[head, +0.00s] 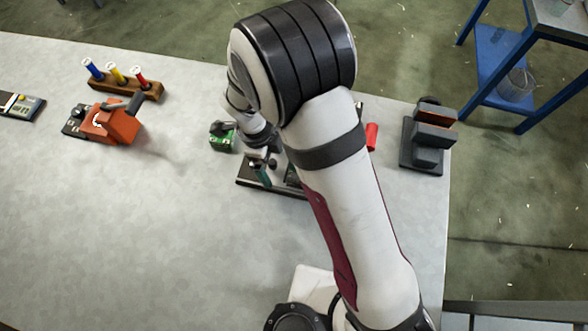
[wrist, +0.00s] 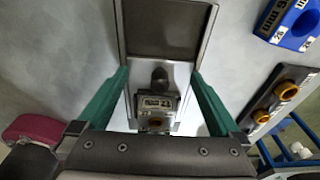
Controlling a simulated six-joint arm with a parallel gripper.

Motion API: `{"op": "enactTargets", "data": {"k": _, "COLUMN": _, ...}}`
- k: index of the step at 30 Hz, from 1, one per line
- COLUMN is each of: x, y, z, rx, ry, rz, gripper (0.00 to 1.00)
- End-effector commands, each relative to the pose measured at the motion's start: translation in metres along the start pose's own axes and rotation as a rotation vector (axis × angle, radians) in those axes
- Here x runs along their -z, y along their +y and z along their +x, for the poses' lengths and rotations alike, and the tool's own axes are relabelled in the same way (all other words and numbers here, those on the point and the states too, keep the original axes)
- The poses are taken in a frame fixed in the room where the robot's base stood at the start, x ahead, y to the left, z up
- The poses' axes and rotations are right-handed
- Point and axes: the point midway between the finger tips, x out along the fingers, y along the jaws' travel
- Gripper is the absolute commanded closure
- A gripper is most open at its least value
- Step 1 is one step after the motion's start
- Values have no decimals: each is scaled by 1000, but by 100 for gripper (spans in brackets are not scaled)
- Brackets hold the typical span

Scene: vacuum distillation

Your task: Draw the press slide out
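In the wrist view the press shows as a dark rectangular frame (wrist: 166,32) with a pale metal slide plate (wrist: 185,77) below it. A round black knob (wrist: 160,76) stands on the slide, just above a small block with a marked face (wrist: 156,103). My gripper (wrist: 162,76) has its two green fingers apart, one on each side of the slide and knob, with visible gaps to the knob. In the head view my gripper (head: 276,174) is over a dark base (head: 246,183), and my arm hides most of the press.
In the head view an orange device (head: 112,123) and a wooden rack (head: 140,91) stand left. A green block (head: 222,136) is close by. A red cylinder (head: 371,136) and a dark stand (head: 424,150) are right. The table's left middle is clear.

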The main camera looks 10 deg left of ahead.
Motion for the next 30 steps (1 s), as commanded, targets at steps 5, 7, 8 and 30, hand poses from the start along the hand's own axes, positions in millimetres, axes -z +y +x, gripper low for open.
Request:
{"op": "enactTargets", "data": {"k": 5, "x": 3, "y": -1, "z": 7, "rx": -2, "ry": 6, "rz": 0, "gripper": 40}}
{"op": "enactTargets", "data": {"k": 7, "x": 3, "y": -1, "z": 7, "rx": -2, "ry": 6, "rz": 0, "gripper": 40}}
{"op": "enactTargets", "data": {"k": 8, "x": 3, "y": -1, "z": 7, "rx": -2, "ry": 6, "rz": 0, "gripper": 40}}
{"op": "enactTargets", "data": {"k": 30, "x": -20, "y": -2, "z": 4, "rx": 0, "ry": 5, "rz": 0, "gripper": 40}}
